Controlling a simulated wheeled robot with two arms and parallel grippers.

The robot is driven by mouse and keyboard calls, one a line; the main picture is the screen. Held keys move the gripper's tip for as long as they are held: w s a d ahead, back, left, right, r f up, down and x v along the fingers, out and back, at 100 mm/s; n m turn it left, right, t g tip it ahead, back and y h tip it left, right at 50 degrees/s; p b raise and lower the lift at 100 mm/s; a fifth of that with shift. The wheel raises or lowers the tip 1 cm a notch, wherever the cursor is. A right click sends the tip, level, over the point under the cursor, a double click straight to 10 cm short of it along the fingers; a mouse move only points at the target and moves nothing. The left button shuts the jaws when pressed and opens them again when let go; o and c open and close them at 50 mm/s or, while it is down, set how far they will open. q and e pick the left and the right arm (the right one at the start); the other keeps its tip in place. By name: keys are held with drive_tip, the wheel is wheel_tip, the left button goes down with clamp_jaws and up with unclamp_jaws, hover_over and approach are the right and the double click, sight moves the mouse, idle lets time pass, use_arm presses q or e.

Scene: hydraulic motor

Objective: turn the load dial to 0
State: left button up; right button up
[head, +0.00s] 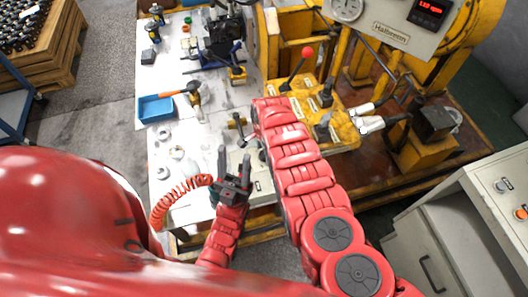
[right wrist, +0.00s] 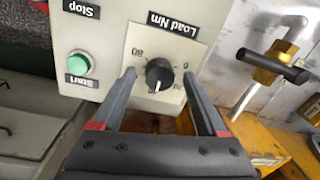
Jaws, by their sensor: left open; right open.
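The load dial (right wrist: 159,72) is a black round knob on the light grey control panel (right wrist: 100,35), under the label "Load Nm". The panel appears upside down in the right wrist view. A white pointer mark on the knob points down in the picture; the 0 is to its right. My right gripper (right wrist: 160,76) is open, with a finger either side of the dial; I cannot tell any contact. In the head view it is hidden. My left gripper (head: 233,160) is open and empty, above the white table's front part.
A green start button (right wrist: 79,63) sits beside the dial. A brass valve (right wrist: 273,62) with a black handle stands at the right. The head view shows a blue tray (head: 155,108), a hammer (head: 190,91), and a yellow machine (head: 340,125) with a red-knobbed lever (head: 300,66).

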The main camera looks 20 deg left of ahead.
clamp_jaws()
